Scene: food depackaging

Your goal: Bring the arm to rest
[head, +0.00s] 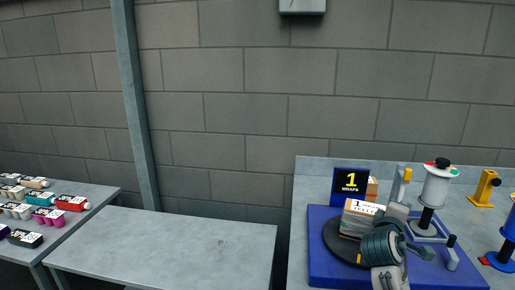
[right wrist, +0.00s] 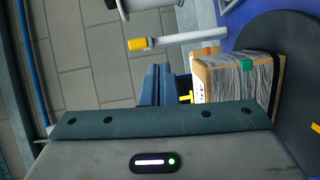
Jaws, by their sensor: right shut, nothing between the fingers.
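My right arm reaches in from the bottom right of the head view, over the blue station. In the right wrist view my right gripper (right wrist: 155,86) is shut, with nothing between its fingers. A film-wrapped box (head: 358,216) with a white label sits on a black turntable (head: 339,240), just left of my right arm. In the right wrist view the wrapped box (right wrist: 236,82) shows clear film and a green patch, beside the fingers and apart from them. My arm hides part of the turntable. My left gripper is not in view.
A yellow bracket (head: 485,187) stands at the right. The middle table (head: 165,245) is bare. Several small packages (head: 70,203) lie on the left table.

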